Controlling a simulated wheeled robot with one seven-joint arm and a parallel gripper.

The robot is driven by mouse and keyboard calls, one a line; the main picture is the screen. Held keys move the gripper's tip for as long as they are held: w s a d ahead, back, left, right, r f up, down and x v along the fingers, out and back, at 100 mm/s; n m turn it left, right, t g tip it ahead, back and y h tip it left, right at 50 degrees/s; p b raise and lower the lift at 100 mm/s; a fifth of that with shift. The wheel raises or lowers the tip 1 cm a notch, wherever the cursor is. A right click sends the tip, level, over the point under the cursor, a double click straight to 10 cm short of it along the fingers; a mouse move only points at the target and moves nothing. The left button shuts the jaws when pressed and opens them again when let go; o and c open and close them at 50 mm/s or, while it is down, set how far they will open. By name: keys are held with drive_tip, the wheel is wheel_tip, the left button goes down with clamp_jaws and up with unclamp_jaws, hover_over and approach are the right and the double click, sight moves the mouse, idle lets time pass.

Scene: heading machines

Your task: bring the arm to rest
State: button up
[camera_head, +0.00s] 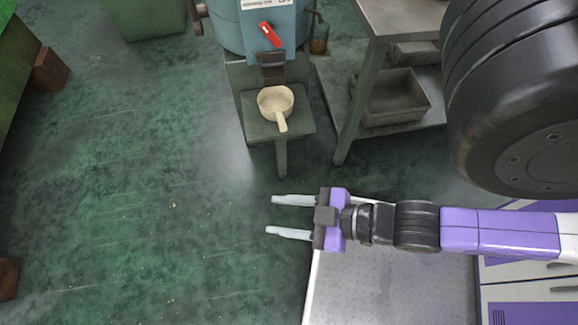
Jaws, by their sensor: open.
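My gripper (291,217) is open, with its two pale fingers apart and pointing left. Nothing is between the fingers. It is at the end of my purple and black arm, which reaches in from the right over the edge of a light metal surface. The fingertips extend past that surface's left edge, over the green floor.
A blue-grey machine (228,28) with a red lever (270,34) stands at the top. A cream pan (275,103) sits on its small stand (247,126). A metal table (398,14) holds a grey tray (389,99) on its lower shelf. Open floor (150,200) lies left.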

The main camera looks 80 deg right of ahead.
wheel_tip(320, 180, up, 7)
drive_tip(key=s+m+t, duration=0.1)
drive_tip(key=shift+t, duration=0.4)
drive_tip(key=shift+s, duration=0.1)
